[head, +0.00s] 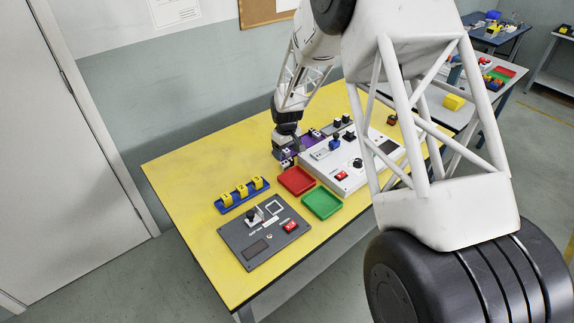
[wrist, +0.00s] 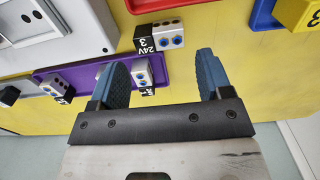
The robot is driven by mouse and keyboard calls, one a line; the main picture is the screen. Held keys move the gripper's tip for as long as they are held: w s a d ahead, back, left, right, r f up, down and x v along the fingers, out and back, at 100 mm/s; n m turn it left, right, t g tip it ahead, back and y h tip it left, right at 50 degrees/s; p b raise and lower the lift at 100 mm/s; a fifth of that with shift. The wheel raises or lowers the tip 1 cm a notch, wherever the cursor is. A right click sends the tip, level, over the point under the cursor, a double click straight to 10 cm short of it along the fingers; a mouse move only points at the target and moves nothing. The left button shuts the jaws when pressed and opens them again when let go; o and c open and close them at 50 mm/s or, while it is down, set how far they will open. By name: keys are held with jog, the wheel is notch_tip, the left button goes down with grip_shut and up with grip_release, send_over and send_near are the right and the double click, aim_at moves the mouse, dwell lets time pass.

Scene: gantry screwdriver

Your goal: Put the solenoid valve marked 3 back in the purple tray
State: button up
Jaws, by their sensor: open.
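The solenoid valve marked 3 (wrist: 168,36) has a silver body with blue-ringed ports and a black end lettered "24V 3". It sits on the yellow table between the purple tray (wrist: 92,72) and the red tray, outside both. In the head view, it appears as a small block (head: 287,162) near the purple tray's front end. Two other silver-and-black valves (wrist: 142,72) (wrist: 55,86) are in the purple tray. My gripper (wrist: 161,62) is open and empty, its two blue fingers spread, with valve 3 ahead of the gap. In the head view, my arm partly hides the purple tray.
The red tray (head: 296,181) and green tray (head: 322,204) look empty. A blue tray (head: 229,208) holds yellow blocks. A white control panel (head: 345,176) stands right of the purple tray; a dark grey panel (head: 250,249) lies at the front. The left tabletop (head: 185,172) is clear.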

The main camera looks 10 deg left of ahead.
aim_at(287, 161)
jog(key=shift+f, duration=0.15)
jog(key=shift+s+d+f, duration=0.1)
jog(key=shift+f, duration=2.35)
jog(key=c, duration=0.8)
jog(key=shift+r, duration=0.15)
